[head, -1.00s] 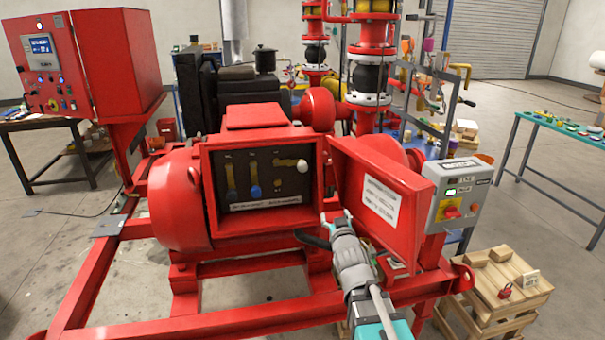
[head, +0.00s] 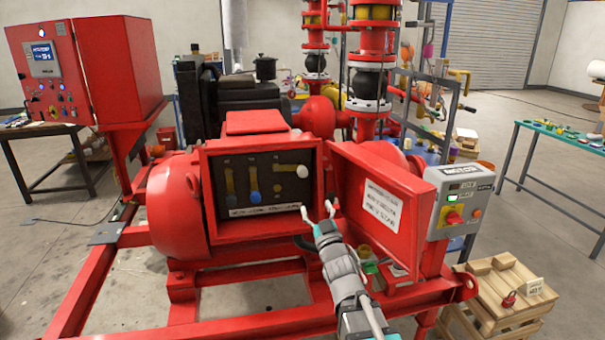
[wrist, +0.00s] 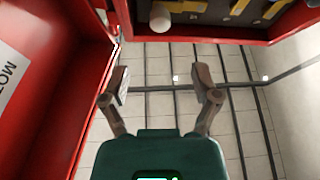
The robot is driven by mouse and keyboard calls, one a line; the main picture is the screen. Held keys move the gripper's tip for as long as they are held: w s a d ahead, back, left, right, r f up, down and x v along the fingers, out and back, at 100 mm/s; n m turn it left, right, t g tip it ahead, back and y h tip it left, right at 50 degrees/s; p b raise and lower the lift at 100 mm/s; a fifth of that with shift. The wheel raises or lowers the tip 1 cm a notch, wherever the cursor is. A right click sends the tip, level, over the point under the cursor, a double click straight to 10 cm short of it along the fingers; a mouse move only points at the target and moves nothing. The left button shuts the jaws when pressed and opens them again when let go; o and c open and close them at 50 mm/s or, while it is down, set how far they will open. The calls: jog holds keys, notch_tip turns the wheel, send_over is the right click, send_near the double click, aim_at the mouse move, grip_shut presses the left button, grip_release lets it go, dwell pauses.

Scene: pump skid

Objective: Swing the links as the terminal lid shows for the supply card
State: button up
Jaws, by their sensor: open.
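The red terminal box (head: 205,190) on the motor stands open. Inside it, a dark panel (head: 265,200) carries brass links with a white knob (head: 302,171), a blue knob (head: 254,195) and a third brass link at left. The white-knob link lies roughly level; the other two hang upright. The open terminal lid (head: 375,190) bears a white label, too small to read surely. My gripper (head: 317,213) is open and empty, just in front of the box's lower right corner. In the wrist view my gripper (wrist: 163,90) has its fingers apart, below the white knob (wrist: 160,22).
A grey switch box (head: 458,203) with a red knob stands right of the lid. A wooden crate (head: 505,300) with a red padlock and tag is at lower right. A red control cabinet (head: 45,75) with a screen stands at left. Red frame rails run below.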

aim_at(304, 176)
jog(key=p+x, duration=0.5)
jog(key=x, duration=0.8)
jog(key=shift+w+a+r, duration=0.15)
jog(key=shift+w+r, duration=0.05)
jog(key=shift+w, duration=0.1)
grip_shut()
